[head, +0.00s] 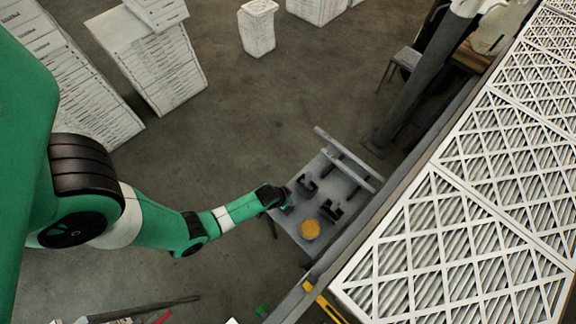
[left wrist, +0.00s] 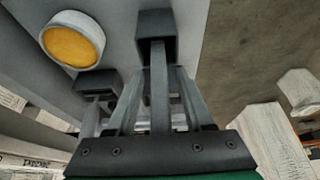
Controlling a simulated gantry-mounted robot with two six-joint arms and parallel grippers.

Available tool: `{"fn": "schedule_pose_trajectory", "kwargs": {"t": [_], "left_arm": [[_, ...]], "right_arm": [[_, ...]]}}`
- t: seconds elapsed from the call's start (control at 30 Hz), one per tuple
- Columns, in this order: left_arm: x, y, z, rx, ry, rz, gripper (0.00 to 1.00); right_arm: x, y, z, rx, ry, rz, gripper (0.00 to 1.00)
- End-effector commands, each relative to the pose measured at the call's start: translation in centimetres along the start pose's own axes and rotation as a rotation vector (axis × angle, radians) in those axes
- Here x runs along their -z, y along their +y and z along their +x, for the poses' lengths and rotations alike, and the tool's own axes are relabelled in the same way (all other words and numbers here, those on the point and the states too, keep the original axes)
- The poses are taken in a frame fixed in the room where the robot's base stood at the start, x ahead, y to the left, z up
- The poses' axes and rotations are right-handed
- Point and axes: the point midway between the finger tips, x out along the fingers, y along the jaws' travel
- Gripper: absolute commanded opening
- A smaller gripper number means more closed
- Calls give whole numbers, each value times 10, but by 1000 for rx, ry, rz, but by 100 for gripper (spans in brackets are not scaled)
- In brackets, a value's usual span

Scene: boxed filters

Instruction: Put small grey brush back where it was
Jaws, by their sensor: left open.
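My left gripper (head: 320,198) reaches over a small grey table, its two dark fingers spread apart. In the left wrist view the gripper (left wrist: 127,58) shows two dark blocky fingertips, with nothing visible held between them. I cannot make out a small grey brush in either view; it may be hidden or blend with the grey surface. My right gripper does not show.
The grey table (head: 323,163) has a raised rail at its far side. A round orange-topped container (head: 310,229) stands on it; it also shows in the left wrist view (left wrist: 73,45). Large white filters (head: 470,230) lie on the right.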

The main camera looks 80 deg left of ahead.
Motion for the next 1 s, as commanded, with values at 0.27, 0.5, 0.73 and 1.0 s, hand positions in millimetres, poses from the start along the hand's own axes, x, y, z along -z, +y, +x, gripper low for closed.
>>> {"fn": "schedule_pose_trajectory", "kwargs": {"t": [0.27,0.5,0.73,1.0], "left_arm": [[3,0,-54,-1,1,1,52],[1,0,-76,0,0,1,52],[0,0,-74,0,0,1,52],[25,7,-80,-14,49,9,52]], "right_arm": [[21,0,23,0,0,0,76],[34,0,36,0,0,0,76],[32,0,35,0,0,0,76],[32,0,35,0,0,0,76]]}}
